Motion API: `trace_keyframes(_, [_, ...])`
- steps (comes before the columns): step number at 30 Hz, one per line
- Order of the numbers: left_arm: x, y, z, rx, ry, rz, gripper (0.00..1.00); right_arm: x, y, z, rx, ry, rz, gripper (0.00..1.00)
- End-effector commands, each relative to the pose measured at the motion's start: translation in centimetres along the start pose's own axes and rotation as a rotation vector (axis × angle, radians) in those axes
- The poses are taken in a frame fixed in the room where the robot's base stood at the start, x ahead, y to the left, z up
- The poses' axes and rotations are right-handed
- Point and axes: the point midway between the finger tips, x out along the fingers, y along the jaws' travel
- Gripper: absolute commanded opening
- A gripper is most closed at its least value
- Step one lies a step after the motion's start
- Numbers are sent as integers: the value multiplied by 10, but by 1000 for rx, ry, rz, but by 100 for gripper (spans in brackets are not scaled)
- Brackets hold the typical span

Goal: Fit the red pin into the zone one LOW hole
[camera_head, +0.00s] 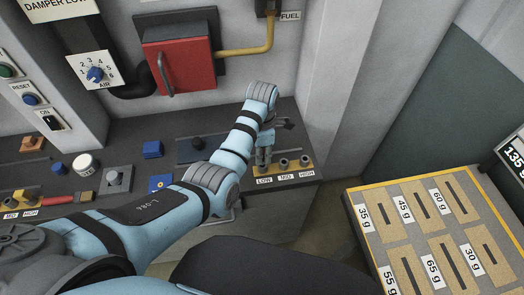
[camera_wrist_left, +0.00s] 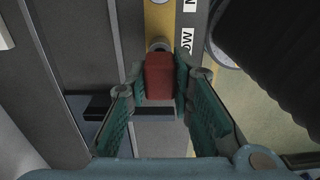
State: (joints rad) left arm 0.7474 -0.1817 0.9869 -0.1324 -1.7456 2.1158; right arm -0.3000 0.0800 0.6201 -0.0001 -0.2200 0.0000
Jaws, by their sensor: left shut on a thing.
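My left gripper (camera_head: 265,152) is over the LOW end of the yellow strip (camera_head: 287,178) on the dark bench. In the left wrist view, the fingers of this gripper (camera_wrist_left: 161,75) are shut on the red pin (camera_wrist_left: 160,77). The pin lies close to a grey ring (camera_wrist_left: 160,45) on the yellow strip, beside a partly cut-off label ending in "OW". I cannot tell whether the pin's tip is inside the ring. The pin is hidden in the head view. The MID socket (camera_head: 284,164) and the HIGH socket (camera_head: 304,161) are visible. My right gripper is out of view.
A second yellow strip (camera_head: 29,200) with MID and HIGH labels is at the far left. Blue blocks (camera_head: 152,149) and a white round knob (camera_head: 85,165) stand on the bench. A slotted weight board (camera_head: 440,232) is at the right. A red panel with a handle (camera_head: 187,63) is behind.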

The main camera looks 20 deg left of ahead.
Motion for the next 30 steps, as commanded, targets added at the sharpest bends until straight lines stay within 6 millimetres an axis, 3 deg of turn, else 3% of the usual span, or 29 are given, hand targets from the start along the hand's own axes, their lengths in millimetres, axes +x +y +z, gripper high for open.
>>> trace_keyframes(30, [32,0,0,0,0,0,0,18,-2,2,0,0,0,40])
